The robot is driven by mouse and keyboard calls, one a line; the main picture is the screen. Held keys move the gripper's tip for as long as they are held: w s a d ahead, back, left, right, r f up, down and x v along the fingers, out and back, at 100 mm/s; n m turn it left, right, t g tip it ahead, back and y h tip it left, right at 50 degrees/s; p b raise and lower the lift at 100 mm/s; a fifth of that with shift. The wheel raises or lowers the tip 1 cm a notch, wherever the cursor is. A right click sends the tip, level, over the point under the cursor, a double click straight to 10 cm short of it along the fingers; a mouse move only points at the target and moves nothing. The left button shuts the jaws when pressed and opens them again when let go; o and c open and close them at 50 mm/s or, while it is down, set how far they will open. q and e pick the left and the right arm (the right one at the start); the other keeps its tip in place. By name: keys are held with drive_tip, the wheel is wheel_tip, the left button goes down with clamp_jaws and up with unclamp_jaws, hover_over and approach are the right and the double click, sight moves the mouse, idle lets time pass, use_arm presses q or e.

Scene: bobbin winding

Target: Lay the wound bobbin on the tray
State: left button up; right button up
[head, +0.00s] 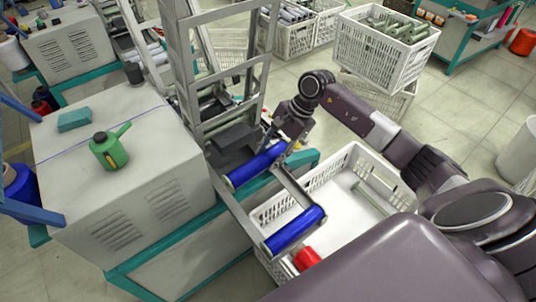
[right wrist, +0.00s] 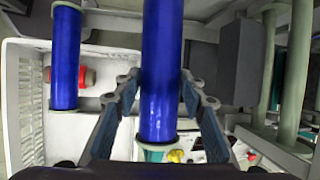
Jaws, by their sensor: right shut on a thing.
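A blue wound bobbin (head: 257,165) with pale ends lies beside the machine's grey upright frame. My right gripper (head: 288,138) is above its right end. In the right wrist view the two fingers are on either side of this bobbin (right wrist: 160,60), shut on it. A second blue bobbin (head: 295,230) sits across the ends of two grey arms; it also shows at the upper left of the right wrist view (right wrist: 66,55). I cannot tell for sure which surface is the tray. My left gripper is not in view.
A white crate (head: 352,153) stands below the bobbins, with a pale green empty bobbin (head: 370,197) inside and a red bobbin (head: 306,258) near its front. A grey machine cabinet (head: 120,215) with a green oil can (head: 109,150) stands left. A fuller crate (head: 370,62) stands behind.

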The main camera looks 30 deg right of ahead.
drive_tip(key=shift+d, duration=0.35)
drive_tip(key=shift+f, duration=0.15)
drive_tip(key=shift+w+f, duration=0.1)
drive_tip(key=shift+f, duration=0.2)
use_arm(q)
wheel_tip(320, 180, down, 8)
drive_tip(key=b, duration=0.8)
drive_tip(key=shift+s+d+f, duration=0.15)
drive_tip(key=shift+s, duration=0.05)
use_arm(e)
wheel_tip(320, 180, down, 11)
drive_tip(key=shift+a, duration=0.15)
drive_tip(key=o, duration=1.4)
drive_tip(key=shift+f, duration=0.1)
